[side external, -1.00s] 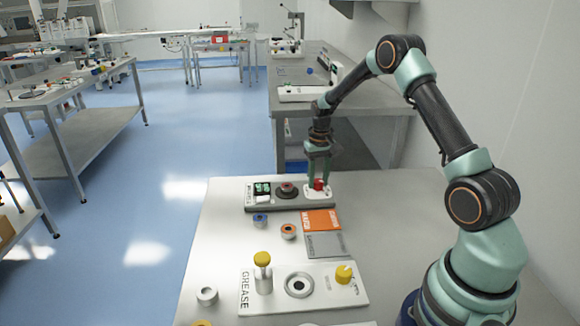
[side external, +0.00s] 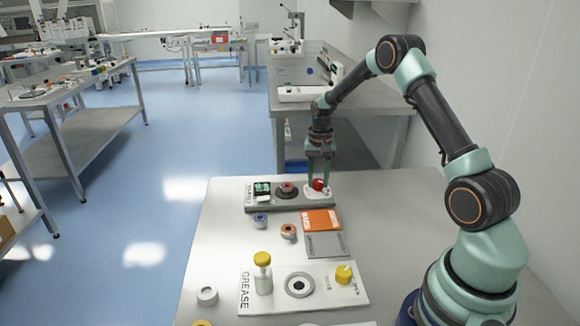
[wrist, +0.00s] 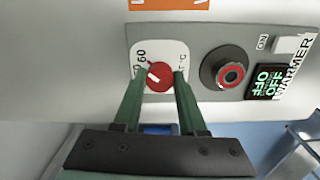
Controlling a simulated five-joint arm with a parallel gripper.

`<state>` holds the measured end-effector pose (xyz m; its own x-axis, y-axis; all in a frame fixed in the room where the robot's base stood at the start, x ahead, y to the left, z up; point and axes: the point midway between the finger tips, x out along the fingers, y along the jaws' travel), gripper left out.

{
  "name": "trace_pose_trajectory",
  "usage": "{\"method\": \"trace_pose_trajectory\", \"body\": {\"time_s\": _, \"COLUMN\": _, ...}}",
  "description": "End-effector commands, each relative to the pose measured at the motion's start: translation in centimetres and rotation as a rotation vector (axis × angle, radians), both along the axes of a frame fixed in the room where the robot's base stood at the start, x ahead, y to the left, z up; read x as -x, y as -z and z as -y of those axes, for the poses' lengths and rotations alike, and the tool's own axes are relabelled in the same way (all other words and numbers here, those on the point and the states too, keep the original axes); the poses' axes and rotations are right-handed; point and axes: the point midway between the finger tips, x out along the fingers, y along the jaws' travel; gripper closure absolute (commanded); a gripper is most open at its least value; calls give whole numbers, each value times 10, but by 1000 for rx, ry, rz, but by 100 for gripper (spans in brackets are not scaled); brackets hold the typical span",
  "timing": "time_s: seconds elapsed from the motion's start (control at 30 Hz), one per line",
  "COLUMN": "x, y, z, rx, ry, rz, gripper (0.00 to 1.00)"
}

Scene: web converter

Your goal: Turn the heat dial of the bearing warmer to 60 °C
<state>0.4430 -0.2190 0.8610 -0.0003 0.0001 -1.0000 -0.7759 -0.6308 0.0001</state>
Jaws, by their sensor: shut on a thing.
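The bearing warmer (side external: 290,204) is a long grey unit on the table, also seen in the wrist view (wrist: 206,38). Its red heat dial (wrist: 160,77) sits on a white plate, with "60" printed at its upper left and "°C" at its right. A white mark shows on the left part of the dial; its exact setting is too small to tell. My gripper (wrist: 164,76) is shut on the dial, with one green finger on each side. In the side view my gripper (side external: 319,181) points down over the dial (side external: 319,185).
The warmer's dark round post with a red ring (wrist: 230,75) and its green-lettered display (wrist: 266,83) stand beside the dial. Orange and grey cards (side external: 321,220), small rings and the grease station (side external: 330,300) lie nearer the camera.

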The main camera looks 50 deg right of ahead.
Motion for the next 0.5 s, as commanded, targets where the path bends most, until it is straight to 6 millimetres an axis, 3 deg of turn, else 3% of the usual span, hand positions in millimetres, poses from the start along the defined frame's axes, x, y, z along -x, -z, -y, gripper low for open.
{"method": "trace_pose_trajectory", "body": {"time_s": 0.1, "x": 0, "y": -1, "z": 0, "rx": -1, "ry": 2, "rz": -2, "gripper": 100}}
{"method": "trace_pose_trajectory", "body": {"time_s": 0.13, "x": 0, "y": -1, "z": 0, "rx": -1, "ry": 2, "rz": -2, "gripper": 55}}
{"method": "trace_pose_trajectory", "body": {"time_s": 0.2, "x": 0, "y": -1, "z": 0, "rx": -1, "ry": 1, "rz": -2, "gripper": 29}}
{"method": "trace_pose_trajectory", "body": {"time_s": 0.5, "x": 0, "y": 0, "z": 0, "rx": 0, "ry": 0, "rz": 0, "gripper": 29}}
